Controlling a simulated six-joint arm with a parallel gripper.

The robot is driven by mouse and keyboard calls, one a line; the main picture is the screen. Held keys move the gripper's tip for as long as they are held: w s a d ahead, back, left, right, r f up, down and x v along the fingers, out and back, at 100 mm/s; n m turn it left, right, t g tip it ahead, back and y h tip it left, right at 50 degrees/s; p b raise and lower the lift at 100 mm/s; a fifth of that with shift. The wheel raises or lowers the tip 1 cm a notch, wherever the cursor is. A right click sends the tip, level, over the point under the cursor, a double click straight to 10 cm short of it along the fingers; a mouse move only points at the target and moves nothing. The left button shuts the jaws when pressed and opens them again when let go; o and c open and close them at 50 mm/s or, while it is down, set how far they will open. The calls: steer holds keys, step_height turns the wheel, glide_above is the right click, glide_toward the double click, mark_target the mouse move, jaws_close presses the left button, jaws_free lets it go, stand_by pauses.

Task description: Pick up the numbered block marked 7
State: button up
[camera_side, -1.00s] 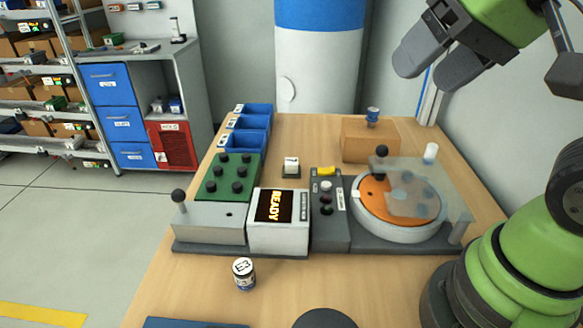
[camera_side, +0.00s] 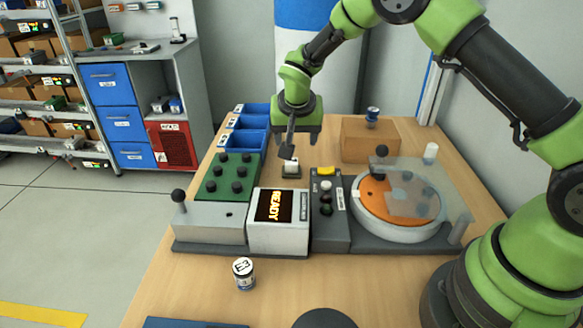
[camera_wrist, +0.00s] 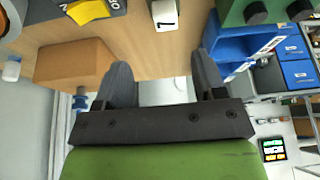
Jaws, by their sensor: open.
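The white block marked 7 (camera_side: 291,167) sits on a small dark base on the wooden table, behind the READY display box. In the wrist view the white block (camera_wrist: 165,14) is at the top edge, partly cut off, with a dark mark on its face. My gripper (camera_side: 299,145) is above and slightly behind the block, pointing down. In the wrist view my gripper (camera_wrist: 161,72) has its two fingers apart with nothing between them. The block lies beyond the fingertips.
Blue bins (camera_side: 247,141) and a green knobbed panel (camera_side: 229,177) stand left of the block. The READY box (camera_side: 279,222) is in front. A cardboard box (camera_side: 370,140) and an orange turntable (camera_side: 375,212) are to the right. A small jar (camera_side: 244,275) stands at the front.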

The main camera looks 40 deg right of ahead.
mark_target(292, 161)
steer(key=x, duration=0.5)
steer(key=shift+f, duration=0.1)
steer(key=x, duration=0.3)
steer(key=shift+w+a+f, duration=0.2)
steer(key=shift+w+f, duration=0.15)
steer(key=shift+w, duration=0.05)
steer(key=shift+w+d+f, duration=0.2)
steer(key=shift+f, duration=0.4)
steer(key=c, duration=0.8)
steer(key=shift+o, duration=0.2)
